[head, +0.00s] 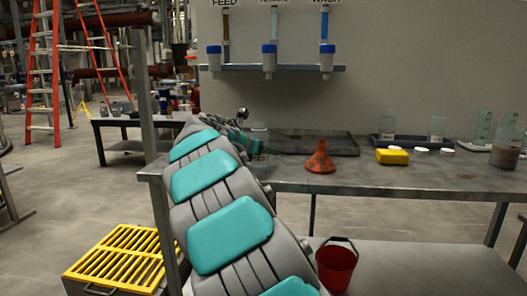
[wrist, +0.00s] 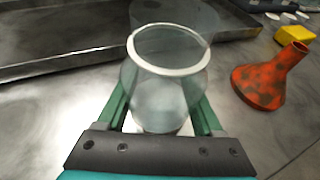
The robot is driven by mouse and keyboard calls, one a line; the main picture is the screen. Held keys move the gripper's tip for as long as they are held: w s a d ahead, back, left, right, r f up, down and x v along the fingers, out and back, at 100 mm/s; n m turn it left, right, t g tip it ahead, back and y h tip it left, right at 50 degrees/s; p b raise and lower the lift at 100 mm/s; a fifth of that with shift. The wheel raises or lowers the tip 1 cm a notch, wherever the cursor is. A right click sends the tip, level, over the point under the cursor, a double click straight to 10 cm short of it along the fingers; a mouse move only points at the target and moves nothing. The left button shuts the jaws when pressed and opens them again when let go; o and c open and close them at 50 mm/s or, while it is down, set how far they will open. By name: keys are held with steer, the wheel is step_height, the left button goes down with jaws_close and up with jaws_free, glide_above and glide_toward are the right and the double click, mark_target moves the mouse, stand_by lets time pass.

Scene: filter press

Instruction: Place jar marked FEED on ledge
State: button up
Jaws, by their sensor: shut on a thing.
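My gripper (wrist: 158,125) is shut on a clear glass jar (wrist: 165,85) with its green fingers on either side. The jar has a pale rim and an open mouth, looks empty, and shows no readable marking. In the head view my gripper (head: 248,144) and the faint jar (head: 260,130) are at the left part of the bench, partly hidden by my arm. I cannot tell whether the jar touches the bench. A narrow ledge (head: 340,68) runs along the wall above, with blue-capped tubes below the signs FEED (head: 225,3) and WASH.
A red bucket (head: 336,268) stands below.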

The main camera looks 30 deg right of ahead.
steer(key=shift+f, duration=0.1)
steer(key=o, duration=1.5)
steer(key=shift+o, duration=0.2)
steer(key=shift+s+a+r, duration=0.15)
steer(key=shift+a+r, duration=0.1)
steer(key=shift+a, duration=0.05)
steer(key=v, duration=1.1)
steer(key=shift+s+a+r, duration=0.1)
steer(key=shift+r, duration=0.05)
